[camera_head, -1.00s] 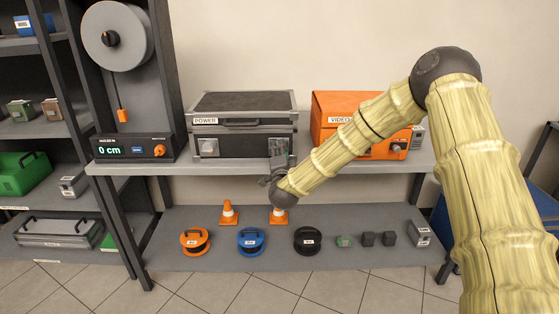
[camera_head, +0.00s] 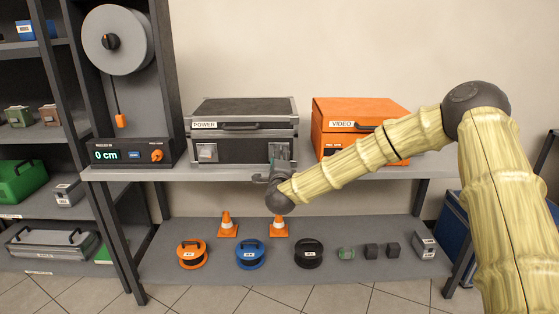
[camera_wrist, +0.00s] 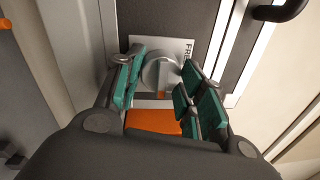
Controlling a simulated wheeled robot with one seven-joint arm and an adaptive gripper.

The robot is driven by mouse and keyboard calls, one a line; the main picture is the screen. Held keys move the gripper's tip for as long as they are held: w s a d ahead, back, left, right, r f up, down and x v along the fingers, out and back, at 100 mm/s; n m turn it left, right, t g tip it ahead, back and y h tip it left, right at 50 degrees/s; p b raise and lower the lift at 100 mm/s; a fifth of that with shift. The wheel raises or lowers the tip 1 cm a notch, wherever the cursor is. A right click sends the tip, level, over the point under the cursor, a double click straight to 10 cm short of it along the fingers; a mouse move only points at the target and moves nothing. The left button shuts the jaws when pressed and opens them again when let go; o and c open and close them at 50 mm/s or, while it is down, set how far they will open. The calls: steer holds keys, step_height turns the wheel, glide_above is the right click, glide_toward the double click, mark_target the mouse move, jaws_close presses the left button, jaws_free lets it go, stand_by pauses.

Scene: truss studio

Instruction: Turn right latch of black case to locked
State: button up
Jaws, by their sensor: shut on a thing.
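The black case (camera_head: 243,115), labelled POWER, stands closed on the upper shelf. Its left latch (camera_head: 207,152) shows on the front as a pale plate. My gripper (camera_head: 279,160) is at the right end of the case front and covers the right latch there. In the wrist view, the right latch (camera_wrist: 160,72) is a round grey knob on a white plate whose visible lettering starts "FR". The green-padded fingers of my gripper (camera_wrist: 160,82) are on both sides of the knob, shut on it. An orange patch (camera_wrist: 153,122) shows below it, partly hidden by the gripper.
An orange VIDEO case (camera_head: 350,118) stands to the right, behind my arm. A reel unit (camera_head: 130,150) reading 0 cm stands to the left. The lower shelf (camera_head: 330,272) holds two cones, several cable reels and small blocks.

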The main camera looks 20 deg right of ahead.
steer(key=shift+f, duration=0.1)
steer(key=o, duration=1)
steer(key=v, duration=1.2)
steer(key=shift+f, duration=0.15)
